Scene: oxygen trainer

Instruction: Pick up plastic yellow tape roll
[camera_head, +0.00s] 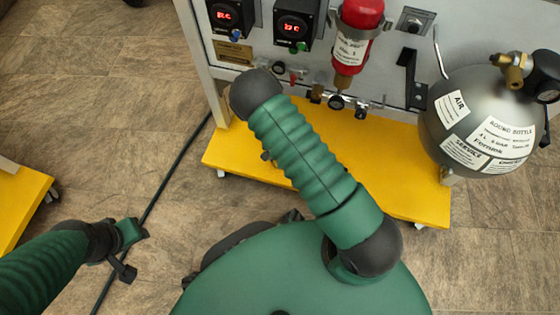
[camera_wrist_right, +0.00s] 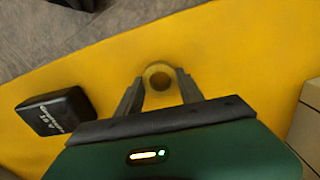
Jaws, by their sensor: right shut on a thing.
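The yellow tape roll (camera_wrist_right: 158,75) is a small ring seen in the right wrist view, above the yellow base platform. My right gripper (camera_wrist_right: 160,88) has one finger on each side of the roll and is shut on it. Whether the roll still touches the platform I cannot tell. In the head view my right arm covers the roll and most of the right gripper. My left gripper (camera_head: 130,250) is at the lower left of the head view, over the floor; its finger opening does not show clearly.
The yellow platform (camera_head: 400,190) carries the grey trainer panel (camera_head: 285,75) with a red bottle (camera_head: 357,35). A round grey air bottle (camera_head: 475,115) stands at the right. A black box (camera_wrist_right: 55,112) lies left of the right gripper. A black cable (camera_head: 175,165) crosses the floor.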

